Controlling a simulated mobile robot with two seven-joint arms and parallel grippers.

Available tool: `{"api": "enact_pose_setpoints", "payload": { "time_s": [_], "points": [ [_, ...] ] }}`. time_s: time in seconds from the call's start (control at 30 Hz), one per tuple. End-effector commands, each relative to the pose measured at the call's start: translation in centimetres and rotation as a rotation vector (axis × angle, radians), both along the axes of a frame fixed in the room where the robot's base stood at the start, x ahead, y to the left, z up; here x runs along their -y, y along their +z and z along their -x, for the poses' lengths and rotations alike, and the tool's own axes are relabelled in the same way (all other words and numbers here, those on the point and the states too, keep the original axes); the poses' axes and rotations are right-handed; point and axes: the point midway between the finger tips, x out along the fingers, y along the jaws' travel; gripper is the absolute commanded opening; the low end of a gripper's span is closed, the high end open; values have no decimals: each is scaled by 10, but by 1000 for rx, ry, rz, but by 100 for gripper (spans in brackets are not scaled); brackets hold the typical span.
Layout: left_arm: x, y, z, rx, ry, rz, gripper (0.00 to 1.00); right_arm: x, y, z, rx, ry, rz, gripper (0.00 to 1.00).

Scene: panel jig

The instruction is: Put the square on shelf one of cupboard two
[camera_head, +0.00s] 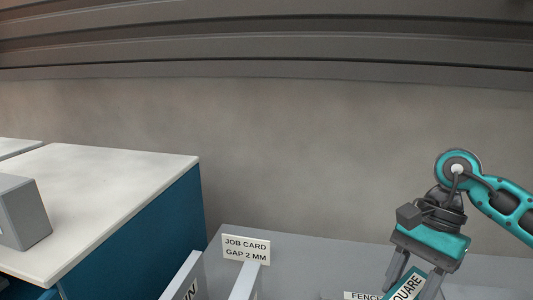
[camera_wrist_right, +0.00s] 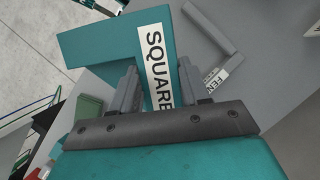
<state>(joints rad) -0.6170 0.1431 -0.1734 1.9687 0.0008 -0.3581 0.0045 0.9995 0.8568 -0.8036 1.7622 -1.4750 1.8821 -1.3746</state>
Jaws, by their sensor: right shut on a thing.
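The square (camera_wrist_right: 95,45) is a flat teal L-shaped piece with a white SQUARE label. My right gripper (camera_wrist_right: 158,88) is shut on it, with a grey finger on each side of the label in the right wrist view. In the head view my right gripper (camera_head: 413,283) points down over the grey bench at the lower right, and the labelled part of the square (camera_head: 408,286) shows between its fingers. The rest of the square is cut off there by the bottom edge. My left gripper is not in view. I see no marked cupboard or shelf.
A grey bar (camera_wrist_right: 212,30) and a FENCE label (camera_wrist_right: 222,76) lie near the square. A blue-sided unit (camera_head: 150,225) with a pale top stands left, bearing a grey block (camera_head: 22,212).

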Motion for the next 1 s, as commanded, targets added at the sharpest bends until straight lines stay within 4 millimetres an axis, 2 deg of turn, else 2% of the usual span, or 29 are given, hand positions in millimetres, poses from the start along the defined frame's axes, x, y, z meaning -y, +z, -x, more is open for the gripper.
{"api": "enact_pose_setpoints", "payload": {
  "time_s": [0.3, 0.5, 0.7, 1.0],
  "points": [
    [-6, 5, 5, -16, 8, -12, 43, -25, -20, -6, 0, 594, 2, 0],
    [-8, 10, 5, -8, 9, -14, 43, -30, -29, -8, 2, 834, 1, 0],
    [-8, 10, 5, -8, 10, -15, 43, -31, -32, -9, 3, 922, 1, 0],
    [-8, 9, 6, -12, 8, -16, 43, -31, -32, -9, 3, 926, 0, 0]
  ]
}}
